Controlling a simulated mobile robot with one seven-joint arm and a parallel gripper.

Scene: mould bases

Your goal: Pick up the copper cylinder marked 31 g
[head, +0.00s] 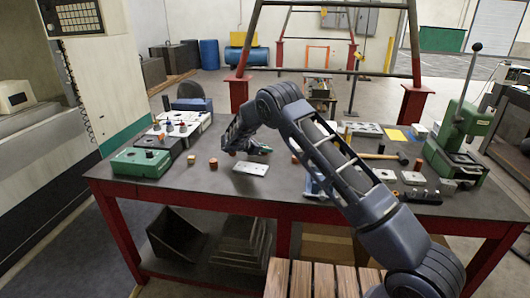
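Several small cylinders stand on the dark worktable (205,185). A copper-coloured cylinder (213,163) stands upright left of the white plate. Another reddish-brown one (294,158) is partly hidden beside my arm. No weight marking can be read at this size, so I cannot tell which one is marked 31 g. My gripper (231,148) is low over the middle left of the table, behind the white plate and to the right of the copper-coloured cylinder. Its fingers are too small and dark to show whether they are open or hold anything.
A white plate (251,168) lies in front of my gripper. A green block (141,161) and a white base with small parts (178,127) are on the left. A hammer (385,156) and a green press (462,135) are on the right. The front left tabletop is clear.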

